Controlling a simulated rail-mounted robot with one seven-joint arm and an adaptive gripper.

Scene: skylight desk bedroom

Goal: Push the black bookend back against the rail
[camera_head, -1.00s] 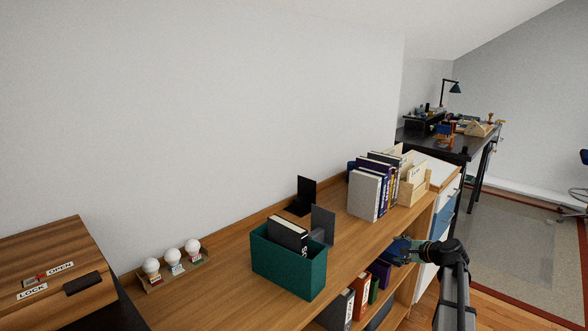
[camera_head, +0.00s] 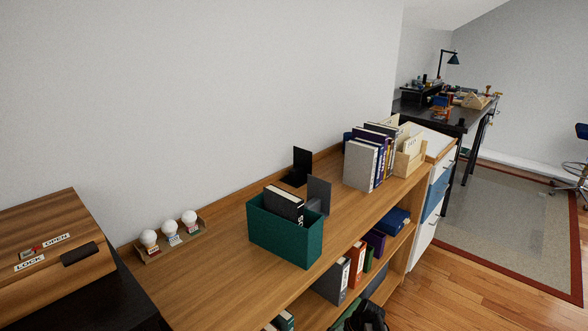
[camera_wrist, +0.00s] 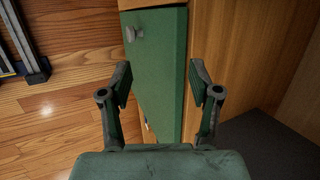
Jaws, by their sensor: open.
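The black bookend (camera_head: 303,162) stands upright near the back of the wooden shelf top in the head view, its flat base (camera_head: 292,180) on the wood. The low wooden rail (camera_head: 238,200) runs along the back edge by the wall. I cannot tell whether the bookend touches it. My gripper (camera_wrist: 162,82) is open and empty in the wrist view, with a green panel with a grey knob beyond its fingers. My dark arm shows at the bottom edge of the head view, low in front of the shelf, well away from the bookend. The bookend is not in the wrist view.
A grey bookend (camera_head: 318,193) and a green bin (camera_head: 286,240) holding a dark book stand in front of the black bookend. Upright books (camera_head: 360,168) and a wooden card box (camera_head: 408,160) stand to its right. Three white bulbs (camera_head: 170,228) sit on a holder at left.

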